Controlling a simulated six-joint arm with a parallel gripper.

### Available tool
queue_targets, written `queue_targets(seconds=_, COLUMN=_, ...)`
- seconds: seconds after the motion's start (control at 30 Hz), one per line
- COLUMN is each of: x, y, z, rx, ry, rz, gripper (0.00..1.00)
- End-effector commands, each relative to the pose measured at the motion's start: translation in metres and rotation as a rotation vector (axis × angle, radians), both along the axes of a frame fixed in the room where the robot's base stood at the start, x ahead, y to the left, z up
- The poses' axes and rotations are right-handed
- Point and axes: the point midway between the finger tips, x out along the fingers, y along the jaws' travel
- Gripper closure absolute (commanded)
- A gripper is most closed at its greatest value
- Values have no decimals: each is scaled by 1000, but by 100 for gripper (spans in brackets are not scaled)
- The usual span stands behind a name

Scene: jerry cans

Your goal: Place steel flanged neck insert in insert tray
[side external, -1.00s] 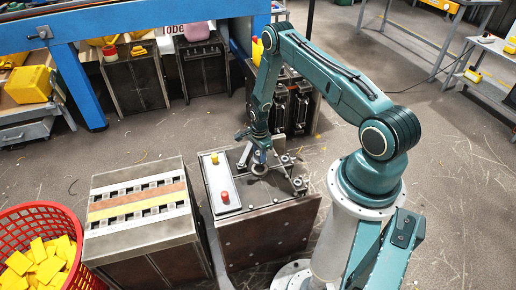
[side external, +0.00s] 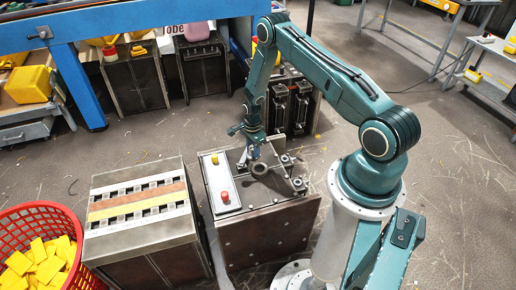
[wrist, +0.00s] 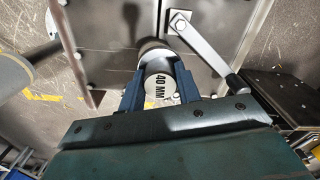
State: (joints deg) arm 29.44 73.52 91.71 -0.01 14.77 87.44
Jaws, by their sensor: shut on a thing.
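My gripper (side external: 253,153) is over the dark steel bench and appears slightly above a dark ring (side external: 260,169) on its top. In the wrist view, its two blue fingers (wrist: 160,92) are shut on a round steel insert (wrist: 158,67). The insert's pale end faces the camera and reads "40 MM". A dark round part shows just behind it; I cannot tell whether they touch. The insert's flange is hidden, and the insert is too small to make out in the side view. A stand with a slotted top in white, orange and yellow bands (side external: 138,209), perhaps the insert tray, is at left.
A control panel (side external: 222,184) with a red and a yellow button lies on the bench's left side. Clamp arms (side external: 297,184) stand on its right. A red basket (side external: 35,222) of yellow pieces is at far left. A narrow gap separates stand and bench.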

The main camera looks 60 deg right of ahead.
Motion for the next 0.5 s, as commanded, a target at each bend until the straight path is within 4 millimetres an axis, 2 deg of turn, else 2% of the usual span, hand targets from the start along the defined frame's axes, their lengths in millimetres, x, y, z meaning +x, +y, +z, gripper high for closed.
queue_targets(seconds=0.3, x=61, y=51, z=64, rx=-3, ry=-6, rz=167, gripper=94)
queue_targets(seconds=0.5, x=88, y=87, z=102, rx=-2, ry=-4, rz=262, gripper=94)
